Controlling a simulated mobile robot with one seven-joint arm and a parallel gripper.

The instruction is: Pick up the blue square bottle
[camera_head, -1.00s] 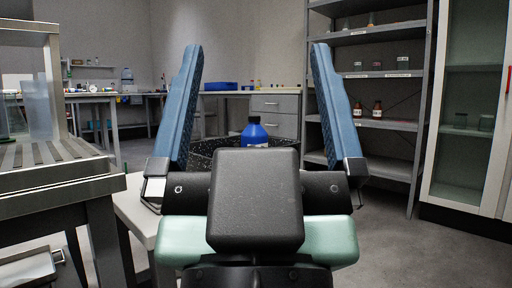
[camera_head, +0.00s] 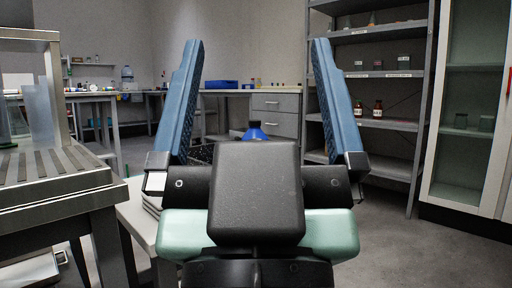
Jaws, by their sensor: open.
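The blue bottle (camera_head: 255,132) has a dark cap and shows between my fingers, low in the gap. Only its top shows; the rest is hidden behind the black body of my gripper, so I cannot tell whether it is square. My gripper (camera_head: 255,48) is open, with its two blue ridged fingers wide apart and nothing visibly held. The bottle lies beyond the gripper body in line with the gap; I cannot tell how far it is from the fingers.
A dark speckled bin (camera_head: 202,153) shows beside the bottle, mostly hidden. A metal rack table (camera_head: 60,190) stands close at left, with a white surface (camera_head: 135,215) beside it. Grey shelves (camera_head: 385,123) and a glass cabinet (camera_head: 465,150) stand at right. Open floor (camera_head: 395,245) lies at front right.

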